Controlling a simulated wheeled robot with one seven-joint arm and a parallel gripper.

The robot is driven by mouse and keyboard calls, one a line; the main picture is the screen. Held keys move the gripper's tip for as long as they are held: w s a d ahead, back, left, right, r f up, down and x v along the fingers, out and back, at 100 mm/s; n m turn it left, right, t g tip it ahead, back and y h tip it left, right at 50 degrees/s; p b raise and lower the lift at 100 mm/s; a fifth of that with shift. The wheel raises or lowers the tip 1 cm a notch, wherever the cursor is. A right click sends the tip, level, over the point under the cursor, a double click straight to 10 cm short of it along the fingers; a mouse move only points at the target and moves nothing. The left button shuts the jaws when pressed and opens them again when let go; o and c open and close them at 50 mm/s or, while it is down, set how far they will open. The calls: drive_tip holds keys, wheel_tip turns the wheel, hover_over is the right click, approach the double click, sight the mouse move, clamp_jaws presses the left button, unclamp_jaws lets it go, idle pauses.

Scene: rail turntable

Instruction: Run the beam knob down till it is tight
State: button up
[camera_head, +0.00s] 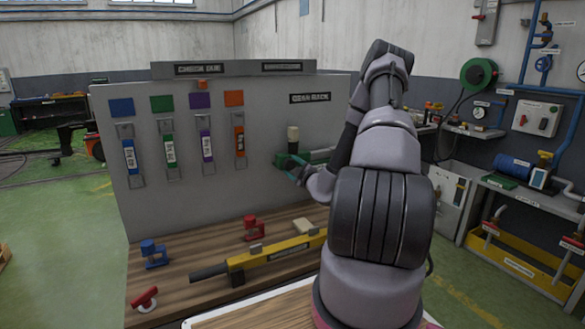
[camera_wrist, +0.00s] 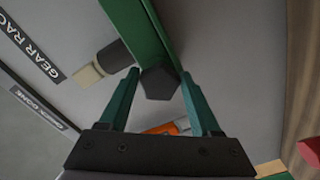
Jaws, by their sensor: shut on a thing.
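The beam knob (camera_wrist: 160,84) is dark and many-sided, and sits against a green beam (camera_wrist: 136,28) in the wrist view. My gripper (camera_wrist: 160,75) has its two green fingers on either side of the knob and is shut on it. In the head view my gripper (camera_head: 297,168) is at the green beam (camera_head: 322,154), beneath the "GEAR RACK" label on the grey panel. The knob cannot be made out there behind the fingers and arm. Whether the knob is tight against the beam cannot be told.
A dark post with a beige top (camera_head: 293,138) stands beside the gripper. On the wooden bench (camera_head: 220,262) below lie a yellow bar tool (camera_head: 275,250), a blue clamp (camera_head: 154,254) and a red clamp (camera_head: 252,227).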

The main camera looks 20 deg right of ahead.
drive_tip(key=shift+f+m, duration=0.15)
drive_tip(key=shift+m, duration=0.25)
drive_tip(key=o, duration=1.3)
drive_tip(key=shift+o, duration=0.2)
drive_tip(key=s, duration=1.1)
drive_tip(key=shift+d, duration=0.15)
